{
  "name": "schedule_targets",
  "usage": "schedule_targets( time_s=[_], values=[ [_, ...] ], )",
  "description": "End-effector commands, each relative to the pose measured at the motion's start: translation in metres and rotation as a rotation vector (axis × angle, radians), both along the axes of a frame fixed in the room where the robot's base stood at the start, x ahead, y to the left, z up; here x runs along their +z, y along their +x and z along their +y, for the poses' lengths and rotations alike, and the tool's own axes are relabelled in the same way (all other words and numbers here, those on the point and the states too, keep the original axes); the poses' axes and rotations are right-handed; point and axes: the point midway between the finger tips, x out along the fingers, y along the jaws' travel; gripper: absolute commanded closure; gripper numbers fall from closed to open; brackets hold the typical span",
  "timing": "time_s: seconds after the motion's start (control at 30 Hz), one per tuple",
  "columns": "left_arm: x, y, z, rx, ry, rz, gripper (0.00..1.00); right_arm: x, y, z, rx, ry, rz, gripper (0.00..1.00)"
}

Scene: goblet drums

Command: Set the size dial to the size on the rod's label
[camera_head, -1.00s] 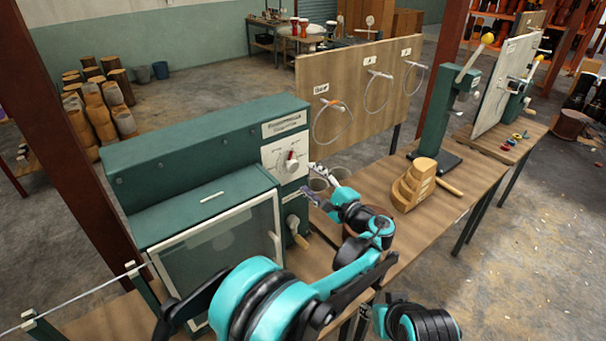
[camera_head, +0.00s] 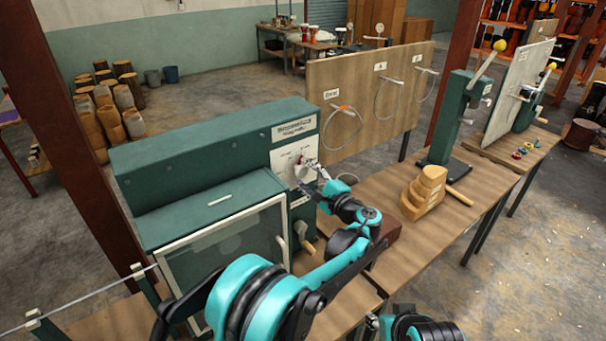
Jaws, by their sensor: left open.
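The size dial (camera_head: 300,169) is a round knob with a red mark on the white panel of the green cabinet (camera_head: 190,150). My left gripper (camera_head: 309,174) is open, with its fingertips at the dial's right side and partly covering it. I cannot tell whether they touch it. The dial's markings are too small to read. A thin pale rod (camera_head: 95,292) lies across two green supports at lower left; no readable label shows on it. My right arm shows at the bottom edge; its gripper (camera_head: 373,321) is barely in view and its fingers cannot be made out.
A lever handle (camera_head: 303,237) sticks out from the cabinet below the dial. Stepped wooden blocks (camera_head: 424,195) stand on the bench to the right. A wooden board (camera_head: 350,90) with labelled wire loops stands behind. Bench top between cabinet and blocks is partly hidden by my left arm.

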Motion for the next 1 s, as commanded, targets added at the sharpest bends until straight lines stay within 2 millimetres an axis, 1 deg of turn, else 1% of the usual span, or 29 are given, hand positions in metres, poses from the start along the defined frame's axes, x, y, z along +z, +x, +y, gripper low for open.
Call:
schedule_targets(
  time_s=[0.1, 0.2, 0.47, 0.5, 0.57, 0.6, 0.67, 0.83, 1.0],
  values=[
    [-0.001, 0.011, 0.008, 0.000, 0.000, 0.000, 0.45, -0.002, 0.000, 0.000, 0.000, 0.000, 0.000, 0.60],
    [0.000, 0.015, 0.011, 0.000, 0.000, 0.000, 0.45, -0.002, 0.000, 0.000, 0.000, 0.000, 0.000, 0.60],
    [0.000, 0.016, 0.011, -0.001, 0.000, 0.000, 0.45, -0.002, 0.000, 0.000, 0.000, 0.000, 0.000, 0.60],
    [0.000, 0.016, 0.011, -0.001, 0.000, 0.000, 0.55, -0.002, 0.000, 0.000, 0.000, 0.000, 0.000, 0.60],
    [0.000, 0.016, 0.011, -0.001, 0.000, 0.000, 0.71, -0.002, 0.000, 0.000, 0.000, 0.000, 0.000, 0.60],
    [0.000, 0.016, 0.011, -0.001, 0.000, 0.000, 0.82, -0.002, 0.000, 0.000, 0.000, 0.000, 0.000, 0.60],
    [0.000, 0.016, 0.011, -0.001, 0.000, 0.000, 0.96, -0.002, 0.000, 0.000, 0.000, 0.000, 0.000, 0.60],
    [0.000, 0.016, 0.011, -0.001, 0.017, 0.013, 0.96, -0.003, 0.000, 0.000, 0.000, 0.000, 0.000, 0.60],
    [-0.001, 0.016, 0.011, -0.001, 0.110, 0.080, 0.96, -0.006, 0.000, 0.000, 0.000, 0.000, 0.000, 0.60]
  ],
)
